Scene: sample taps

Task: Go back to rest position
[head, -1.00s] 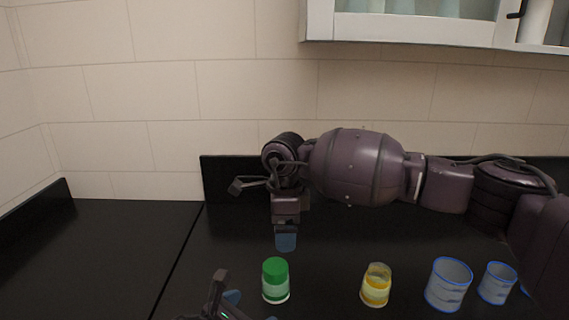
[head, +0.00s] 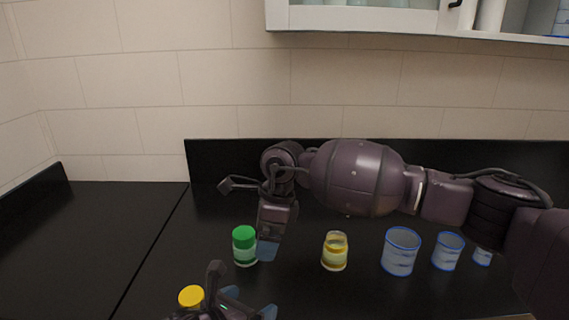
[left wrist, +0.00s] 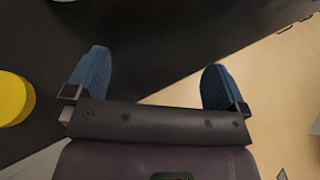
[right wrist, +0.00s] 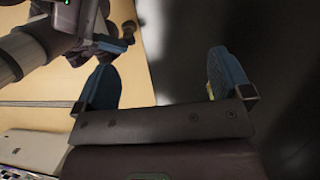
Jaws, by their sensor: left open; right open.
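My left gripper (head: 249,302) is open at the bottom of the head view; its two blue fingers stand apart with nothing between them in the left wrist view (left wrist: 157,78). My right arm reaches across from the right. Its gripper (head: 268,246) points down over the counter, just right of the green-lidded jar (head: 244,246). In the right wrist view the right fingers (right wrist: 166,80) are apart and empty. A yellow-lidded jar (head: 191,296) stands left of my left gripper, partly hidden at the bottom edge.
On the black counter (head: 150,235) stand a yellow-banded cup (head: 335,251) and, further right, several clear blue-rimmed cups (head: 401,251). A white wall cabinet (head: 350,18) hangs at the upper right. The counter's left part is clear. The left wrist view shows the counter edge and tan floor (left wrist: 270,110).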

